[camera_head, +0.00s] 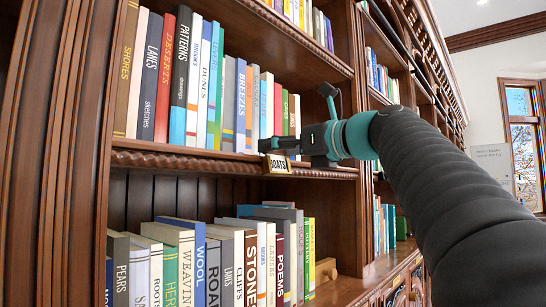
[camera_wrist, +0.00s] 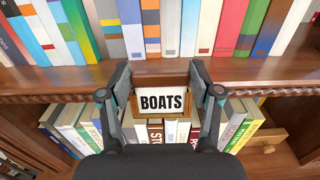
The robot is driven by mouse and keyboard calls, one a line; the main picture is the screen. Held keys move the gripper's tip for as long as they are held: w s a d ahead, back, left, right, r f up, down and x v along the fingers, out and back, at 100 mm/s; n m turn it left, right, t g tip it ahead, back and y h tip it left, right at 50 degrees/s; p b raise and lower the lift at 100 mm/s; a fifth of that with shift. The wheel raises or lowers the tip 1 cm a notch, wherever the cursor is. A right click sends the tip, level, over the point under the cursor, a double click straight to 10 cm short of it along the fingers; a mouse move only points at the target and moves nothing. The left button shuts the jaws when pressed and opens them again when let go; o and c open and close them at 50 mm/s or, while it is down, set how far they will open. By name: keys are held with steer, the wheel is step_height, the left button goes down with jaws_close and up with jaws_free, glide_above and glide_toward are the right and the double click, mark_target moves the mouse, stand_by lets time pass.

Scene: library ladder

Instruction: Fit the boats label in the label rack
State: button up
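The boats label is a white card with black "BOATS" lettering (camera_wrist: 162,101). It sits upright in the label rack, a small wood-and-brass coloured holder (camera_wrist: 162,131), with its lower edge behind the rack's front lip. In the head view the boats label (camera_head: 277,162) shows small at the front edge of the middle shelf, in the gold-coloured rack (camera_head: 278,172). My gripper (camera_wrist: 160,75) has its fingers wide apart, one on each side of the label. They look open, and whether either touches the card's edges is hard to tell. In the head view my gripper (camera_head: 300,144) is beside the label.
Books (camera_head: 207,85) stand in a row on the shelf behind the label. More books (camera_head: 225,255) fill the shelf below. The carved shelf edge (camera_head: 190,161) runs along the front. A wooden bookend (camera_head: 325,270) stands at the lower shelf's right. Open space lies in front of the shelves.

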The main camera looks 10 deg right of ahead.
steer(key=shift+c, duration=1.3)
steer(key=shift+r, duration=0.1)
